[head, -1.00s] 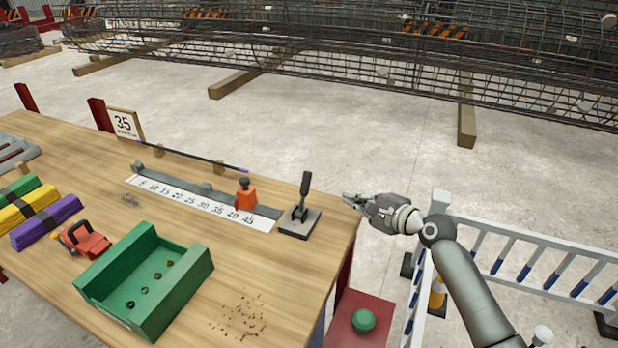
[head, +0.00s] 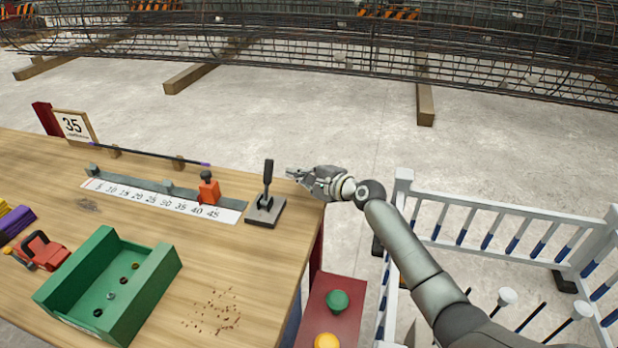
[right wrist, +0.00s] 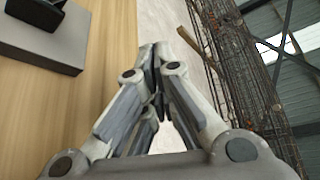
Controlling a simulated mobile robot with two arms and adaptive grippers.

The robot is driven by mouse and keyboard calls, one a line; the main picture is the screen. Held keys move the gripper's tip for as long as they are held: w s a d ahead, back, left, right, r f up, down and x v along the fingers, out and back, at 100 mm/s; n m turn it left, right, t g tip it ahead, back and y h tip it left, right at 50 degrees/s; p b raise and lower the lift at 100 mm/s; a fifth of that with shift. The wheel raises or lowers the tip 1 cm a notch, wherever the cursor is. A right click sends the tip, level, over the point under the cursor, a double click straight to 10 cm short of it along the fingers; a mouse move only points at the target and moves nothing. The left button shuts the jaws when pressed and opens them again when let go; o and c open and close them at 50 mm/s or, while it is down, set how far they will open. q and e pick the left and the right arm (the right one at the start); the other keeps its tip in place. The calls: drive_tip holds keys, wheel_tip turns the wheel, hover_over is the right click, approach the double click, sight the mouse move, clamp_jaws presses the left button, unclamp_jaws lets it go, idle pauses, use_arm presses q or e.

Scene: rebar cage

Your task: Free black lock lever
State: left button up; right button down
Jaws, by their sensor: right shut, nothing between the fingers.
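The black lock lever (head: 268,176) stands roughly upright on its grey base plate (head: 265,211) at the right end of the number scale on the wooden table. My right gripper (head: 290,173) is shut and empty. In the head view it appears just right of the lever, with a gap between them, near the table's right edge. In the right wrist view the closed fingers (right wrist: 153,60) point ahead, and part of the base plate (right wrist: 45,35) shows at the upper left. The lever's upper part is out of that view. My left gripper is not in view.
An orange stop block (head: 209,190) sits on the number scale (head: 160,200) left of the lever. A green tray (head: 160,268) is nearer the front. A red box with a green button (head: 338,300) and a white barrier (head: 500,215) stand right of the table.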

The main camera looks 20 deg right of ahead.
sight(267, 181)
drive_tip(key=x, duration=0.2)
drive_tip(key=shift+w+a, duration=0.2)
drive_tip(key=shift+s+a+r+p, duration=0.8)
drive_tip(key=shift+s+a+p, duration=0.1)
drive_tip(key=shift+p, duration=0.15)
drive_tip(key=shift+s+a+r, duration=0.1)
drive_tip(key=shift+s+a, duration=0.2)
drive_tip(key=shift+a, duration=0.05)
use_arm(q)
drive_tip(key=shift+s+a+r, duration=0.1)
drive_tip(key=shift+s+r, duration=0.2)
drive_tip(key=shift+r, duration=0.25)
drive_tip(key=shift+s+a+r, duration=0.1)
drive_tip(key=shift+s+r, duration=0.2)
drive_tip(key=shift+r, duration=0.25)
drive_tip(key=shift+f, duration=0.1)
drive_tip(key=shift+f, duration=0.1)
use_arm(e)
drive_tip(key=shift+s+a+r+n+t, duration=0.1)
drive_tip(key=shift+s+r+n+t, duration=0.1)
drive_tip(key=shift+n+t, duration=0.1)
